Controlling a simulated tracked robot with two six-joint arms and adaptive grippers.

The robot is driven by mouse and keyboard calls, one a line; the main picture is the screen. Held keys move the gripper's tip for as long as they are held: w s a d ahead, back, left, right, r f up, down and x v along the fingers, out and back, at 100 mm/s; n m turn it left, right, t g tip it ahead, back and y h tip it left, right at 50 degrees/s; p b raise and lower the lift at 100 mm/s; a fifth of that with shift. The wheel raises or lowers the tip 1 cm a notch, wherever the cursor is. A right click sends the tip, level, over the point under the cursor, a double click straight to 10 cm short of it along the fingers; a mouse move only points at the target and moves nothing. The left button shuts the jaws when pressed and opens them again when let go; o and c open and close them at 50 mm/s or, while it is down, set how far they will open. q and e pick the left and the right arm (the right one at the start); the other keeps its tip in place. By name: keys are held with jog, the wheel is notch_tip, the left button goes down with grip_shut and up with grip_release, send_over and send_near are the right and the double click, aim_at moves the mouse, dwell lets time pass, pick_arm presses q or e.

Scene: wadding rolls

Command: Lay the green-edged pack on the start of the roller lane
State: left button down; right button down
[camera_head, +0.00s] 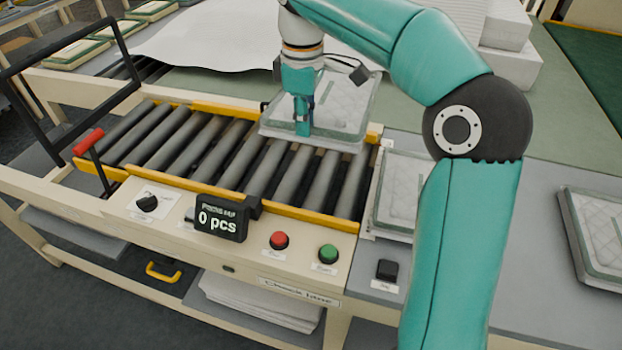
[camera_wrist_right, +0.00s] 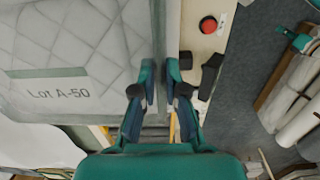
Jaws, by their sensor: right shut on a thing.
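My right gripper (camera_head: 303,130) is shut on the near edge of a quilted, pale grey pack (camera_head: 345,105) with a green border. The pack lies flat over the right end of the roller lane (camera_head: 205,150); I cannot tell whether it touches the rollers. In the right wrist view, the pack (camera_wrist_right: 80,40) fills the left side and carries a label reading "Lot A-50". The fingers of my right gripper (camera_wrist_right: 160,88) close on its edge there. My left gripper is not in view.
Yellow rails (camera_head: 240,196) flank the rollers. A counter display (camera_head: 219,217) reads "0 pcs", beside a red button (camera_head: 279,240) and a green button (camera_head: 328,252). More packs (camera_head: 397,190) lie right of the lane. The lane's left rollers are clear.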

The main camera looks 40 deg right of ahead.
notch_tip(320, 180, down, 16)
jog(key=shift+r, duration=0.1)
dwell(0.4)
jog(key=shift+b, duration=0.3)
jog(key=shift+f+b, duration=0.4)
jog(key=shift+f, duration=0.2)
jog(key=c, duration=1.2)
grip_release()
